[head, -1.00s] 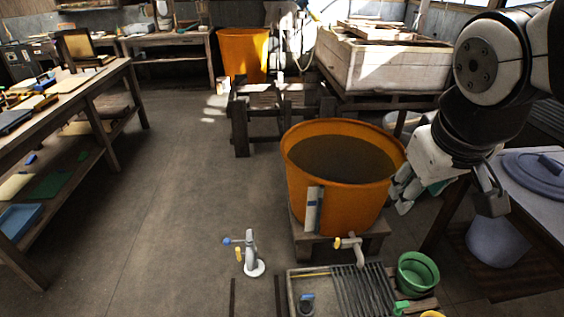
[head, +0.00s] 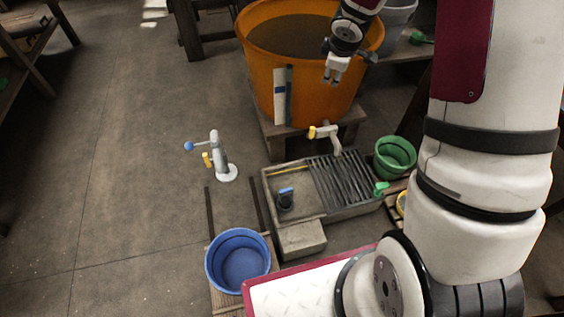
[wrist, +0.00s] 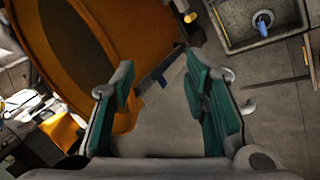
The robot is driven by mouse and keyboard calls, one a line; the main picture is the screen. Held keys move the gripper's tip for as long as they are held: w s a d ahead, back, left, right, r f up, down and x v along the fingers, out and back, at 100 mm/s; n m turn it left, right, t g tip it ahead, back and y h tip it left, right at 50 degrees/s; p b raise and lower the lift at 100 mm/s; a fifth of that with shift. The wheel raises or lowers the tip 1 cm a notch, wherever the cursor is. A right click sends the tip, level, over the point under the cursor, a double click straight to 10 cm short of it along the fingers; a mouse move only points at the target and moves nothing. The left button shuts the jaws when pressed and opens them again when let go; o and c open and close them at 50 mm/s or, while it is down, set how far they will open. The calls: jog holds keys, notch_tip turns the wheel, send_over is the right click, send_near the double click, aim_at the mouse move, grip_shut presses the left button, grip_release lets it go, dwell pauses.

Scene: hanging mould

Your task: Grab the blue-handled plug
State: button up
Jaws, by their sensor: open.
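The blue-handled plug (head: 286,200) is a dark round piece with a blue handle on top. It sits in the left, open part of the grey stone sink (head: 315,218). In the wrist view the plug (wrist: 263,23) shows near the top right, inside the sink basin (wrist: 234,25). My gripper (head: 333,78) hangs in front of the large orange tub, above and behind the sink, well apart from the plug. In the wrist view its teal-padded fingers (wrist: 160,88) are spread with nothing held between them.
The orange tub (head: 308,97) stands behind the sink. A tap (head: 327,134) with a yellow handle projects over the sink near the slatted drainer (head: 343,180). A green bucket (head: 395,157), a blue tub (head: 238,262) and a white standpipe (head: 218,157) surround it.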

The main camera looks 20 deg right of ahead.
notch_tip(320, 180, down, 22)
jog(key=w+a+n+g+y+b, duration=0.1)
jog(key=w+a+n+y+b, duration=0.15)
jog(key=n+b, duration=0.2)
jog(key=n+g+y+b, duration=0.3)
jog(key=y+b, duration=0.1)
jog(key=b, duration=0.2)
send_near(289, 189)
jog(key=b+x, duration=0.2)
jog(key=x, duration=0.1)
jog(key=b+x, duration=0.1)
jog(key=x, duration=0.1)
jog(key=shift+d+f, duration=0.2)
jog(key=shift+f, duration=0.1)
jog(key=shift+b+x, duration=1.95)
jog(key=shift+x, duration=1)
jog(key=shift+a+r, duration=0.1)
jog(key=shift+a, duration=0.1)
jog(key=shift+c, duration=0.2)
grip_shut()
